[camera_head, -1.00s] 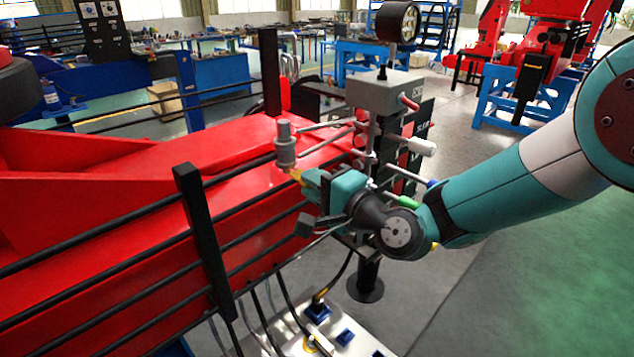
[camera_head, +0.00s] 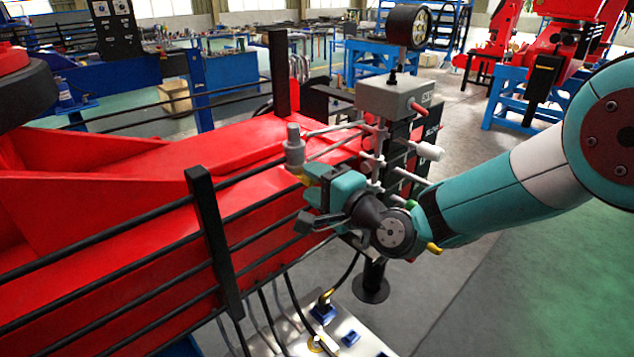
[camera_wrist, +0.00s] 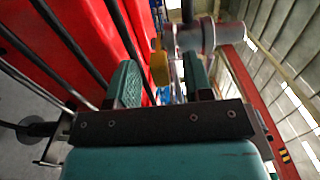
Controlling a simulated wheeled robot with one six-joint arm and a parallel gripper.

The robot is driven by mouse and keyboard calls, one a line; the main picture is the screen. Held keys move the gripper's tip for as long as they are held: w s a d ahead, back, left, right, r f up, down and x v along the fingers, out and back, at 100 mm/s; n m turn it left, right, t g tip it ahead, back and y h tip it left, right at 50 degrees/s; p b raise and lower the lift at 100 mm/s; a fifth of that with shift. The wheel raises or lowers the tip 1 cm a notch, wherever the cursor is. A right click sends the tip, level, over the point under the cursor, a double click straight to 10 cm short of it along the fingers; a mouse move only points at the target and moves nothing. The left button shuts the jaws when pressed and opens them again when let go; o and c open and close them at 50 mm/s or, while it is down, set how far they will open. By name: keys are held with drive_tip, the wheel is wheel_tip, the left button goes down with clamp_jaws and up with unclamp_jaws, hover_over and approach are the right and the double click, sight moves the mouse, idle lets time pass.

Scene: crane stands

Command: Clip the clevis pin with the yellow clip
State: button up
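The clevis pin (camera_head: 294,150) is an upright grey cylinder at the outer side of the red beam, joined to thin grey rods. The wrist view shows a grey cylinder (camera_wrist: 208,36), apparently this pin, at the upper right. The yellow clip (camera_wrist: 160,66) lies at the pin's left end in that view, in the gap between my fingers. A bit of the clip (camera_head: 303,180) shows below the pin in the head view. My gripper (camera_wrist: 162,82) is open, its teal fingers apart with space on both sides of the clip. Exact contact between clip and pin is unclear.
The red beam (camera_head: 130,240) fills the left, with black rails and a black post (camera_head: 214,240) in front. A grey box (camera_head: 392,97) on a pole and several coloured-handled levers stand close behind my gripper.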

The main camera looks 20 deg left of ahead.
idle(0.4)
drive_tip(key=shift+s+d+f+b, duration=0.15)
drive_tip(key=shift+s+d+b, duration=0.1)
drive_tip(key=shift+d+b, duration=0.45)
drive_tip(key=b+v, duration=0.2)
drive_tip(key=shift+s+d, duration=0.15)
drive_tip(key=shift+d, duration=0.15)
drive_tip(key=shift+s+d+b, duration=0.2)
drive_tip(key=shift+d+b, duration=0.15)
